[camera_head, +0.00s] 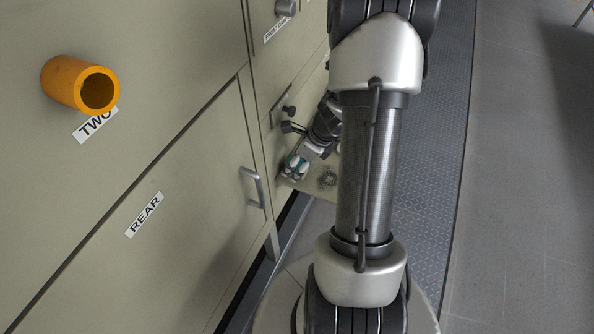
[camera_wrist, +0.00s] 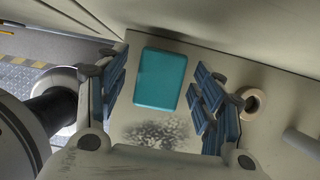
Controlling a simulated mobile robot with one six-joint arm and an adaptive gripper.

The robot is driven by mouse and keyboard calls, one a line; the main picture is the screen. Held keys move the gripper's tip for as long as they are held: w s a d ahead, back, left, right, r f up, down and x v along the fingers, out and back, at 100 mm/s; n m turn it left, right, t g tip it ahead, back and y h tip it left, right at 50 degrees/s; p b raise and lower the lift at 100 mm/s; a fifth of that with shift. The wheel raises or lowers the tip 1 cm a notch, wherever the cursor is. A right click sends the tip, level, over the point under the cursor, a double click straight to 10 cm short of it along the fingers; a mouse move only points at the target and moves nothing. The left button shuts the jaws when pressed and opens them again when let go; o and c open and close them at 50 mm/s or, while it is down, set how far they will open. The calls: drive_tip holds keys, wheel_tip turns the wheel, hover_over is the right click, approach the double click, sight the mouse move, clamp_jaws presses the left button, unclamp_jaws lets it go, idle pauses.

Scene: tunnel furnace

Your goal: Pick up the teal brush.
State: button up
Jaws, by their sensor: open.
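The teal brush (camera_wrist: 160,79) shows in the wrist view as a flat teal block with rounded corners. It lies on a pale surface (camera_wrist: 185,58), and no bristles can be made out. My gripper (camera_wrist: 161,88) is open, with a blue-padded finger to the left and right of the brush in the picture. No contact with the brush shows, and the height gap is hard to judge. In the head view my gripper (camera_head: 297,166) is small and low beside the cabinet front, partly behind my arm. The brush cannot be told apart from the finger pads there.
A dark speckled patch (camera_wrist: 156,132) marks the surface near the brush. A pale ring (camera_wrist: 252,103) lies beyond the right finger. In the head view, an orange tube (camera_head: 62,82) sticks out above the REAR door, which has a metal handle (camera_head: 256,187). Open floor (camera_head: 520,190) lies right.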

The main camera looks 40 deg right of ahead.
drive_tip(key=shift+w+f, duration=0.15)
drive_tip(key=shift+f, duration=0.25)
drive_tip(key=shift+r, duration=0.1)
drive_tip(key=shift+c, duration=0.6)
drive_tip(key=c, duration=1.1)
